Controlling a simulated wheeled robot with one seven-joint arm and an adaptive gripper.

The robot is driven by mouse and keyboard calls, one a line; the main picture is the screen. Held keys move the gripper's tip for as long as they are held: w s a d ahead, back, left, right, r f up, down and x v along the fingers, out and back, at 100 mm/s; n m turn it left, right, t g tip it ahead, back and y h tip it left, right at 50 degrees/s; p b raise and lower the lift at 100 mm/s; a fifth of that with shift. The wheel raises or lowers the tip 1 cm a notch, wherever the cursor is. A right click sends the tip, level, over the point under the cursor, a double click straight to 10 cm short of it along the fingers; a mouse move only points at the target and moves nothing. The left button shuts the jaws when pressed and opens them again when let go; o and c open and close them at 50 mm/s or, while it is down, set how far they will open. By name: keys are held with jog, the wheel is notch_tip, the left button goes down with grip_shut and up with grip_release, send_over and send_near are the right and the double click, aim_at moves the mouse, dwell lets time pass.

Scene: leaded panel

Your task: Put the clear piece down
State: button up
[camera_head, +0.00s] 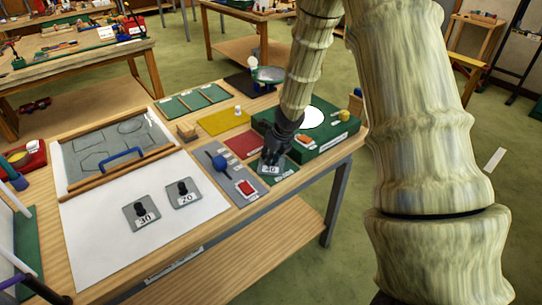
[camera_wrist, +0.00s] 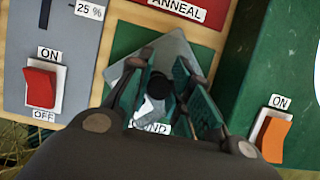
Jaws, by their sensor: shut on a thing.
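The clear piece (camera_wrist: 170,60) is a see-through glass plate with a dark round knob (camera_wrist: 160,86). My gripper (camera_head: 272,155) is shut on that knob, with a finger on each side in the wrist view (camera_wrist: 160,98). The piece is over a small green square (camera_wrist: 124,45) whose label, partly hidden, ends in "ND". In the head view a tag that looks like "40" (camera_head: 270,169) shows just below my fingers. I cannot tell whether the plate touches the green square.
A grey panel with a red switch (camera_wrist: 40,88) is left of the green square. A green box with an orange switch (camera_wrist: 272,135) stands close on the right. A red "ANNEAL" pad (camera_head: 243,144) is behind. Plates marked 30 (camera_head: 142,212) and 20 (camera_head: 184,194) are on white paper (camera_head: 120,245).

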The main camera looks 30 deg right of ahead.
jog(key=shift+f, duration=0.15)
jog(key=o, duration=0.9)
jog(key=p+v, duration=0.2)
jog(key=v, duration=1)
